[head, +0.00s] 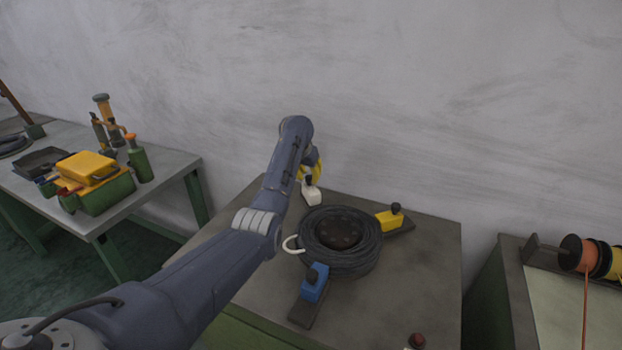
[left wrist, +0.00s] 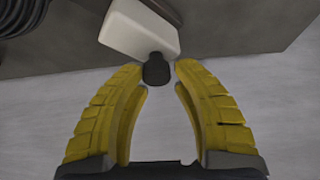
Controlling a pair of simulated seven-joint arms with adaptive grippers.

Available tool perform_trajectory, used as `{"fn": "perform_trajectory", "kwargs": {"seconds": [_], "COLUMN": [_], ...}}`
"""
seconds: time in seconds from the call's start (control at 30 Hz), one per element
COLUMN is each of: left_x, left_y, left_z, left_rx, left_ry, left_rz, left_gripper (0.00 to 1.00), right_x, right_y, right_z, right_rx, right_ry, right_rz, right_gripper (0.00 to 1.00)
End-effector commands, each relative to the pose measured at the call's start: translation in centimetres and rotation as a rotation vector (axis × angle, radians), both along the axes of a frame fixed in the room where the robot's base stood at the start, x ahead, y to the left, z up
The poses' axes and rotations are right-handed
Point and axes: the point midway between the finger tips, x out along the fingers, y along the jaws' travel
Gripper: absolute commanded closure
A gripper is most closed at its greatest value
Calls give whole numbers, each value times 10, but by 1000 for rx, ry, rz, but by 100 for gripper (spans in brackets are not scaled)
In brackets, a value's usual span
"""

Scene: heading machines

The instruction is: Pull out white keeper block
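The white keeper block (head: 311,194) stands at the back of the middle table, beside a coil of black cable (head: 340,240). It has a black knob on top, and it also shows in the left wrist view (left wrist: 140,28). My left gripper (head: 310,172) is at the block from behind. In the left wrist view its yellow fingers (left wrist: 160,75) are apart, with the black knob (left wrist: 156,70) between or just beyond their tips. I cannot tell whether they touch it. My right gripper is not in view.
A yellow keeper block (head: 389,220) and a blue keeper block (head: 314,283) stand around the coil. A red knob (head: 416,341) is at the table's front. A side table (head: 150,190) stands left, and a bench with cable spools (head: 571,253) right.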

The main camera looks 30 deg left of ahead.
Motion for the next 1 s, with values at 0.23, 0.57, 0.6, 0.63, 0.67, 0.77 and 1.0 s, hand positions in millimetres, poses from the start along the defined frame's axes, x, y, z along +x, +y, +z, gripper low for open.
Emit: {"fn": "perform_trajectory", "kwargs": {"seconds": [0.23,0.57,0.6,0.63,0.67,0.77,1.0], "left_x": [-1,-3,-4,-5,-7,-12,-28], "left_y": [0,-1,-2,-2,-2,-2,-3], "left_z": [-2,4,7,10,14,28,65], "left_rx": [0,1,0,0,0,-1,-1], "left_ry": [3,4,3,4,2,1,2], "left_rz": [-1,-2,-2,-2,-2,-3,-3], "left_gripper": [51,51,51,51,51,51,51], "right_x": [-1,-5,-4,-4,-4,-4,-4], "right_y": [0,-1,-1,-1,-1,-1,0], "right_z": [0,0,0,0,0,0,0], "right_rx": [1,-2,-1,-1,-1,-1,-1], "right_ry": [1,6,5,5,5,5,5], "right_rz": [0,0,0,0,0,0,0], "right_gripper": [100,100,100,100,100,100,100]}}
